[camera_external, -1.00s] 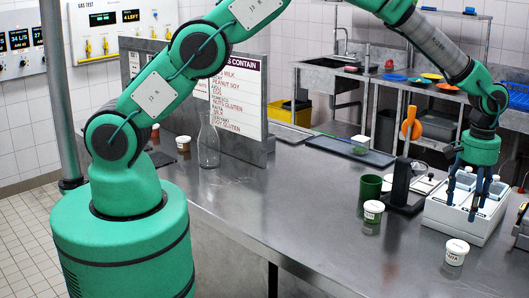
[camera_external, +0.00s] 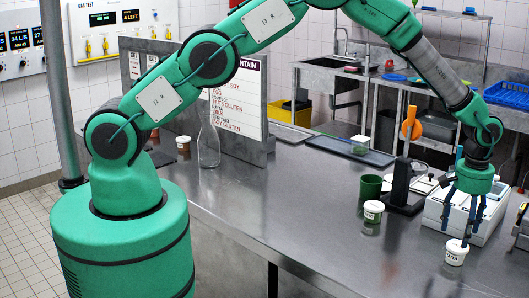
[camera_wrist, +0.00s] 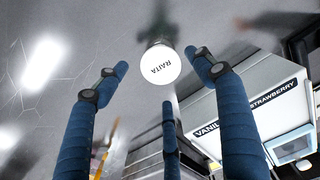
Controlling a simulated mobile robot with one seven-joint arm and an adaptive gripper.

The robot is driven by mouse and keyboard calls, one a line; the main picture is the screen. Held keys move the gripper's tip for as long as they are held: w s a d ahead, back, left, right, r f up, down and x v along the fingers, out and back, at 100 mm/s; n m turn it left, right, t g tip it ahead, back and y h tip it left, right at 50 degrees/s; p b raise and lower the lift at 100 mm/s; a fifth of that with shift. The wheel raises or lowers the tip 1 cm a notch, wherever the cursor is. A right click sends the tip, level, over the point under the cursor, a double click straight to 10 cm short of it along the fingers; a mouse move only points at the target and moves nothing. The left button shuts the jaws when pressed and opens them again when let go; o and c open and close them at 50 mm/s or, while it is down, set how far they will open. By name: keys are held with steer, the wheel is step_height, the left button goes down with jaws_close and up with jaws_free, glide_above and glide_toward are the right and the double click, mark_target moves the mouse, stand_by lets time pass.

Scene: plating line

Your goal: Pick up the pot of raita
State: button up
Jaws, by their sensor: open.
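The pot of raita (camera_external: 456,252) is a small white tub with a dark label, upright on the steel counter near its front right. In the wrist view its round white lid (camera_wrist: 158,65) reads RAITA. My gripper (camera_external: 465,233) is open, with its blue fingers pointing down just above the pot. In the wrist view the fingers of my gripper (camera_wrist: 160,85) are spread wide, with the lid between and beyond the tips. Nothing is held. Whether any fingertip touches the pot cannot be told.
A white box with tub wells (camera_external: 432,216) stands right behind the pot, labelled VANILLA and STRAWBERRY in the wrist view. The counter's front left is clear.

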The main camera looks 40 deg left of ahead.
mark_target(458, 245)
steer(key=shift+f, duration=0.35)
steer(key=shift+f, duration=0.15)
steer(key=shift+f+p, duration=0.3)
steer(key=shift+f, duration=2.15)
steer(key=c, duration=1.2)
